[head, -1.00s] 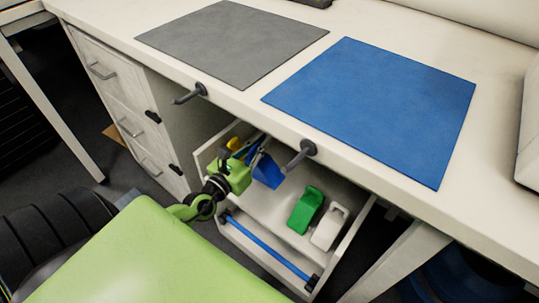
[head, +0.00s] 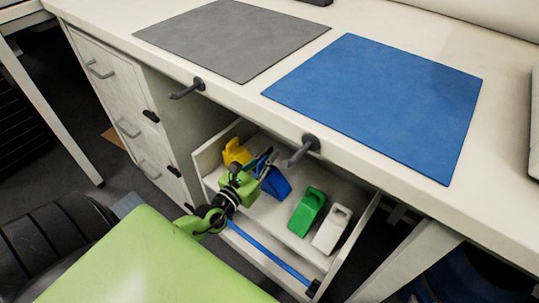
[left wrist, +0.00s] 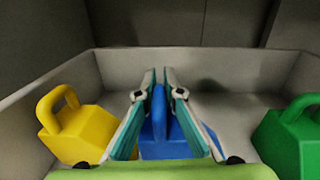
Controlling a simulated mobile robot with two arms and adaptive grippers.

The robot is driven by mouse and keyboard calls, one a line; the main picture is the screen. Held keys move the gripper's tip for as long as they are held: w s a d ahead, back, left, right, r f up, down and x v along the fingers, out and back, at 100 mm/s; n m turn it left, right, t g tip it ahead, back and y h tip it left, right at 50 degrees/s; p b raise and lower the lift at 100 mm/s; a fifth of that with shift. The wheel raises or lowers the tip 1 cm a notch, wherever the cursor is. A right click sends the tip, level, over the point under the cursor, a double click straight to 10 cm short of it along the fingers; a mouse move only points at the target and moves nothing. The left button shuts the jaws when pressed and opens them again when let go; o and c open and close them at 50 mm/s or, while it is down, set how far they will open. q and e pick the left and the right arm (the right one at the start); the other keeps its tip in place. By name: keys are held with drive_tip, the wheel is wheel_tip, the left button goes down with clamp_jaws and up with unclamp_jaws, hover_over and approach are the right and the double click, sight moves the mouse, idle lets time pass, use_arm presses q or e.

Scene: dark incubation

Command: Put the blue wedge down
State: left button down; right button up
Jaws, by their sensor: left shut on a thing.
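The blue wedge (head: 275,184) is in the open drawer (head: 262,210), between a yellow wedge and a green wedge. My left gripper (head: 262,168) reaches down into the drawer and is shut on the blue wedge. In the left wrist view the two fingers (left wrist: 160,88) close on the upright handle of the blue wedge (left wrist: 160,128). The wedge looks low, at or near the drawer floor; I cannot tell whether it touches. My right gripper is not in view.
A yellow wedge (head: 236,152) stands left of the blue one. A green wedge (head: 307,211) and a white wedge (head: 332,229) stand to its right. Dark hooks (head: 303,150) stick out from the desk edge above. A blue mat (head: 380,100) and grey mat (head: 230,38) lie on the desk.

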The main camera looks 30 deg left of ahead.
use_arm(q)
drive_tip(key=c, duration=2.2)
unclamp_jaws()
drive_tip(key=shift+o, duration=0.2)
